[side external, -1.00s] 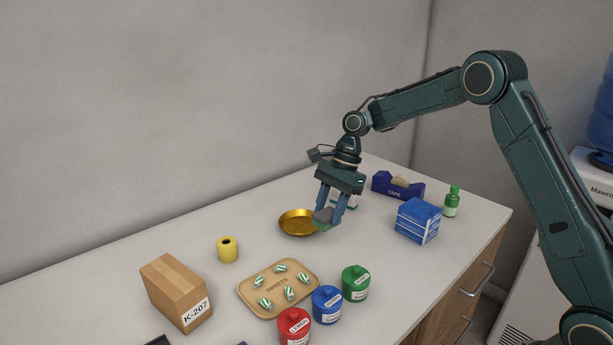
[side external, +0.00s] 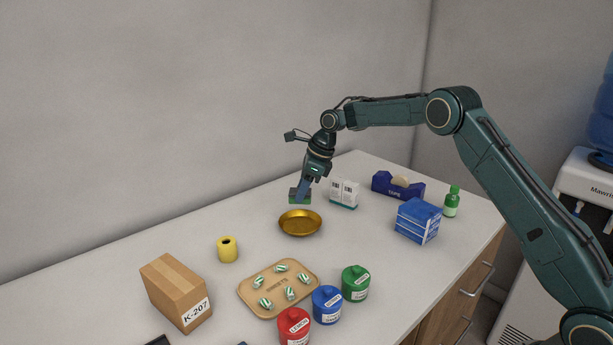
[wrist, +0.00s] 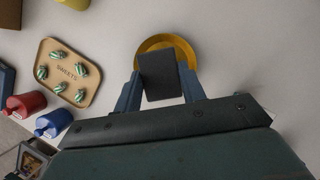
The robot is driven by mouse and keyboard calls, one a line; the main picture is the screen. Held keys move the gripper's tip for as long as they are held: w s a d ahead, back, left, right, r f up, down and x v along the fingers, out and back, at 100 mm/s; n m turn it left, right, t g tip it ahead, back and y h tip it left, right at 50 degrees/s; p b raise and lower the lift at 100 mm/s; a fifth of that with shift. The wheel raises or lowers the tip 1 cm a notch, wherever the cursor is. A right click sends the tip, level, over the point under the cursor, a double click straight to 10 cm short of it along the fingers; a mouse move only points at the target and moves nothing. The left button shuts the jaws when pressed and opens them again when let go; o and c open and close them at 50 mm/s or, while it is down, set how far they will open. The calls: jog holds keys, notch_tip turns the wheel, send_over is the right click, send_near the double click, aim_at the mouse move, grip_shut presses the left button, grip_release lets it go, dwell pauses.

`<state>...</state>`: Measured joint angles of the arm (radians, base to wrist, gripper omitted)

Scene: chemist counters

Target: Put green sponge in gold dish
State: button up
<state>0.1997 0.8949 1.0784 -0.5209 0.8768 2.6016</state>
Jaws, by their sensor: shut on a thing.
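The green sponge (side external: 294,196) is held between the fingers of my gripper (side external: 303,192). In the wrist view the sponge (wrist: 161,77) shows its dark grey face between the two fingertips of my gripper (wrist: 161,84). The gold dish (side external: 300,224) is a round, shallow, empty-looking bowl on the counter. In the side view the sponge appears raised above the dish's back edge. In the wrist view the sponge overlaps the gold dish (wrist: 154,42) and hides part of it.
A tray of sweets (side external: 258,303), a yellow roll (side external: 227,250) and a cardboard box (side external: 168,283) stand left. Red, blue and green jars line the front.

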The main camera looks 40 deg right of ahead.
send_near(296, 225)
jog(key=shift+x, duration=2.6)
jog(key=shift+s+f, duration=0.1)
jog(key=shift+f, duration=0.05)
jog(key=o, duration=0.9)
jog(key=shift+o, duration=0.2)
jog(key=v, duration=1.2)
jog(key=shift+a+r, duration=0.1)
jog(key=shift+r, duration=0.15)
